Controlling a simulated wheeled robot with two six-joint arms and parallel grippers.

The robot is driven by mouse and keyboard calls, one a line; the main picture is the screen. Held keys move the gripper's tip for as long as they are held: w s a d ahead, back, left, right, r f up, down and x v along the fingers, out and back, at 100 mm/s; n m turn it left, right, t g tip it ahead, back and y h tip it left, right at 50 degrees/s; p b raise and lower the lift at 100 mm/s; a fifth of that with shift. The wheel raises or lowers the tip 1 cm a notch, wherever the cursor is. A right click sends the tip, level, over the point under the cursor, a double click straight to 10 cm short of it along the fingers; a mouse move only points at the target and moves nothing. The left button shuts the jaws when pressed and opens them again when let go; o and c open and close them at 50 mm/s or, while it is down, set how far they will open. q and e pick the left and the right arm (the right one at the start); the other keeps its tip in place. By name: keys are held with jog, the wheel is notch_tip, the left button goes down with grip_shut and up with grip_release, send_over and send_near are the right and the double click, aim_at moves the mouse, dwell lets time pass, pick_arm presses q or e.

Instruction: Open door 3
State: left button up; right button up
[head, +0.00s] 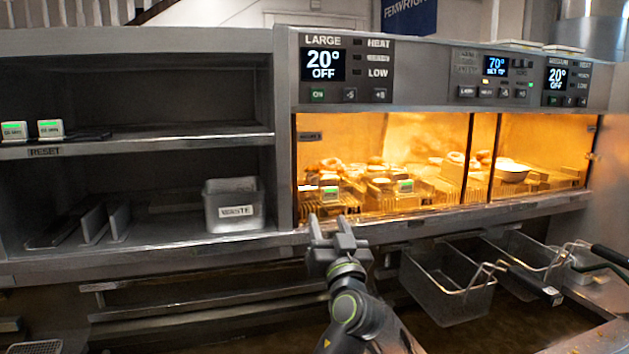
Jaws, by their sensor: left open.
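The heated cabinet has amber-lit glass fronts: a wide left pane (420,140) and a narrower right pane (545,130). Both appear closed, with food and racks showing behind them. I cannot read any door number, so I cannot tell which one is door 3. A small dark label (310,136) sits at the upper left of the wide pane. My left gripper (331,222) is open and empty, pointing at the cabinet's lower front edge near the left end of the wide pane. I cannot tell whether it touches. My right gripper is not in view.
Open dark shelves stand at left, with a metal bin (233,205) labelled waste on the lower shelf. Control panels (345,70) run above the panes. Wire fryer baskets (450,285) with handles hang at lower right, below the ledge.

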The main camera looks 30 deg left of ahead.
aim_at(314, 184)
pick_arm(q)
jog(key=p+x, duration=0.5)
jog(key=x, duration=0.8)
jog(key=shift+w+a+r+p, duration=0.1)
jog(key=shift+w+a+p, duration=0.2)
jog(key=shift+a, duration=0.05)
grip_shut()
